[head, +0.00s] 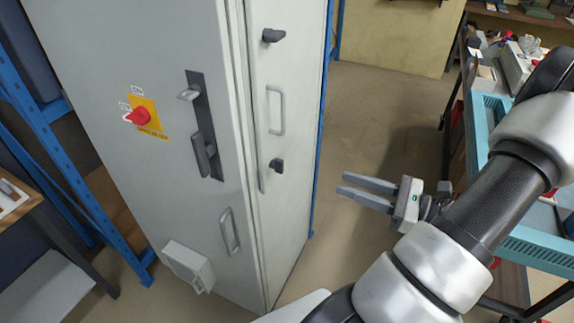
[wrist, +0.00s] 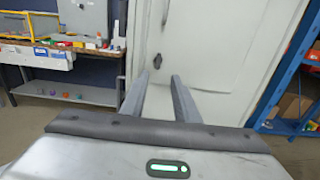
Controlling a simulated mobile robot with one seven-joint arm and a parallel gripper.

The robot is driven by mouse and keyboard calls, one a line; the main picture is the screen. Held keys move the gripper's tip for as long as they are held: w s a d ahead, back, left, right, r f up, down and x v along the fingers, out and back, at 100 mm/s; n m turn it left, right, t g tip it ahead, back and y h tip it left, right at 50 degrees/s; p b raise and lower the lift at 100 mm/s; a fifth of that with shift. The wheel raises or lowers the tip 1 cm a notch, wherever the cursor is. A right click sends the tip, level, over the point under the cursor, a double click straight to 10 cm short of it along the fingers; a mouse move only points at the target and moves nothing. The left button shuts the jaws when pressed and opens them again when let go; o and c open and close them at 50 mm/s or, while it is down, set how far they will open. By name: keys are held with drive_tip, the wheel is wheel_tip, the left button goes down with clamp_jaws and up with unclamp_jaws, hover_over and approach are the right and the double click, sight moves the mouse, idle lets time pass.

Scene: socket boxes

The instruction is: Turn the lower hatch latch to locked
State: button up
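The lower hatch latch (head: 277,166) is a small dark knob on the narrow pale door of the grey cabinet, below a vertical bar handle (head: 275,110). A similar upper latch (head: 273,35) sits above that handle. In the wrist view the lower latch (wrist: 157,61) shows just beyond and between my fingertips. My gripper (head: 341,184) is open and empty, right of the cabinet in the head view, with its fingers toward the door. It also shows in the wrist view (wrist: 159,75), apart from the latch. I cannot tell the latch's turned position.
The cabinet's left face carries a red rotary switch (head: 138,116) on a yellow plate, a dark lever handle (head: 205,155) and a grey box (head: 188,266) low down. A teal-edged workbench (head: 492,112) stands at the right. Open floor (head: 350,130) lies between cabinet and bench.

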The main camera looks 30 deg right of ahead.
sight(283, 164)
drive_tip(key=x, duration=1.6)
drive_tip(key=shift+w+a, duration=0.25)
drive_tip(key=shift+a, duration=0.1)
drive_tip(key=shift+c, duration=0.3)
clamp_jaws()
